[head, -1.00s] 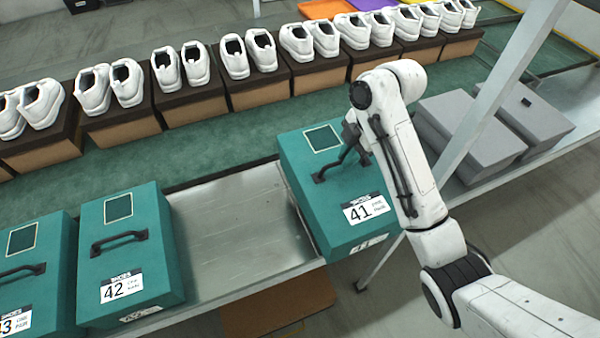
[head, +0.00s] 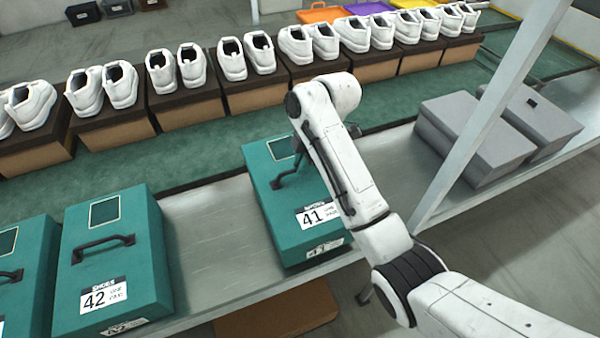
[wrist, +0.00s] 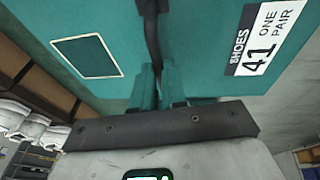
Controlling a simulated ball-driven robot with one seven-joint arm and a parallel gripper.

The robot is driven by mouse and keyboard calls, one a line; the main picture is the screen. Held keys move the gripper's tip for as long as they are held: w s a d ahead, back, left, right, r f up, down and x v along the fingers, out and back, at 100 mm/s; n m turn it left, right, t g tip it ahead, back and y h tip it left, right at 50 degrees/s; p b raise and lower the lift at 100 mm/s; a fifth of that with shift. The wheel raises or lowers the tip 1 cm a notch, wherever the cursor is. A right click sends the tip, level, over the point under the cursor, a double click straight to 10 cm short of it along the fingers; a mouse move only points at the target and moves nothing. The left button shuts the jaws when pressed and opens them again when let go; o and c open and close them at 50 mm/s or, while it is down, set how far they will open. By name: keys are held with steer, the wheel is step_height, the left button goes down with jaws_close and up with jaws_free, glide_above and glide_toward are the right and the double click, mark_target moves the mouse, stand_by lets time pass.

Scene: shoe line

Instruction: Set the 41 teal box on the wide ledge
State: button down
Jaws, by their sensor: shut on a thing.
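The teal box labelled 41 (head: 272,215) is at the metal ledge (head: 212,225), right of the 42 box, with a bare strip of ledge between them. It looks upright; I cannot tell whether its base touches the ledge. My gripper is shut on its dark handle (head: 290,168); the arm hides the fingers in the head view. In the wrist view my gripper (wrist: 160,82) grips the handle (wrist: 152,40), with the teal lid and the 41 label (wrist: 265,45) close in front.
The teal 42 box (head: 110,255) and another teal box stand at left. Grey boxes (head: 472,140) stand at right behind a slanted white post (head: 480,125). White shoes on brown boxes line the green belt (head: 190,165) behind. A brown box (head: 275,312) lies below the ledge.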

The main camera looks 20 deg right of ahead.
steer(key=shift+w+a+f, duration=0.25)
steer(key=shift+f, duration=0.05)
steer(key=shift+f+p, duration=0.5)
steer(key=shift+f, duration=1.15)
steer(key=c, duration=1.2)
jaws_free()
steer(key=shift+f, duration=0.15)
steer(key=shift+o, duration=0.2)
steer(key=p+v, duration=0.1)
steer(key=v, duration=1.1)
steer(key=shift+p, duration=0.3)
